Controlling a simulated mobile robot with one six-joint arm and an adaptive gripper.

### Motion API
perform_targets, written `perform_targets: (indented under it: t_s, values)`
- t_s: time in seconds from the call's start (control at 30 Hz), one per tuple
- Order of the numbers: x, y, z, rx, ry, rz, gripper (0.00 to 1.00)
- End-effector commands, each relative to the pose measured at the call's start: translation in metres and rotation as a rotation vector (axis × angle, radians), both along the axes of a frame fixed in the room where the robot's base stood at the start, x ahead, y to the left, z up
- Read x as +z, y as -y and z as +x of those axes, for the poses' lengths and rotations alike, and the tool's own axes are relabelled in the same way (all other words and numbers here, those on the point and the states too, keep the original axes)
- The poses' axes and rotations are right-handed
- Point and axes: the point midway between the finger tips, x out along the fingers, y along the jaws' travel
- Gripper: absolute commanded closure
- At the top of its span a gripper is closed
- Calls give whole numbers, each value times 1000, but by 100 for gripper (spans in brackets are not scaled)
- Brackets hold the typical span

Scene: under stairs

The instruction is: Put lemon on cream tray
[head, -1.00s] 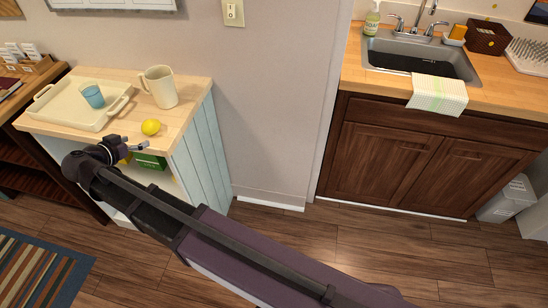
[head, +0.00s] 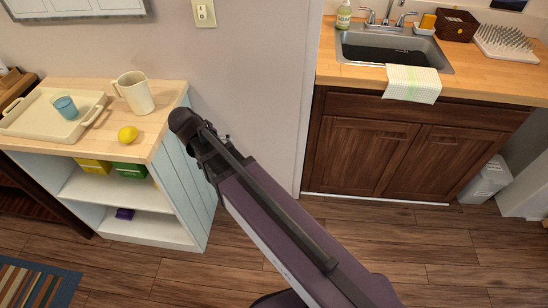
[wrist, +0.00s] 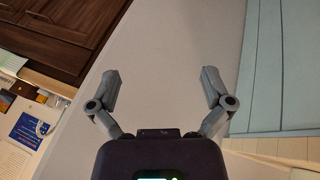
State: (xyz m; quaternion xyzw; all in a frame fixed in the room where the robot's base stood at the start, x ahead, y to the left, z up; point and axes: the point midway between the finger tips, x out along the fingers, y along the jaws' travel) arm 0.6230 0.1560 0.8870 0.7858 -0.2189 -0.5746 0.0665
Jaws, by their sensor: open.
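The yellow lemon (head: 128,134) lies on the wooden top of the white shelf unit, near its front edge. The cream tray (head: 30,124) sits at the left of the same top and holds a blue cup (head: 65,106). My gripper (wrist: 160,88) is open and empty in the wrist view, with its two fingers wide apart. In the head view my arm's end is to the right of the shelf unit, apart from the lemon; the fingers are mostly hidden there. Neither lemon nor tray shows in the wrist view.
A cream pitcher (head: 135,92) stands behind the lemon, right of the tray. The shelf unit's blue side panel (head: 183,182) is close to my arm. A sink counter (head: 460,87) with dark cabinets stands at the right. Bare wall and open floor lie between.

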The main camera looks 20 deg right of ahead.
Motion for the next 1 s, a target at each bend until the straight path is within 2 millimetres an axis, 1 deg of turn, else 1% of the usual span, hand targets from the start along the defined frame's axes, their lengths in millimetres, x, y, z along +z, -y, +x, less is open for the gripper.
perform_targets:
  t_s: [0.03,0.1,0.3,0.5,0.7,0.8,1.0]
  values:
    - [-3,17,-6,1,-30,18,0]
    - [-6,34,-12,15,-72,46,0]
    - [-15,78,-32,60,-178,141,0]
    - [-21,117,-55,118,-253,251,0]
    - [-23,144,-75,176,-291,351,0]
    - [-23,151,-81,198,-299,384,0]
    - [-23,156,-85,218,-304,410,0]
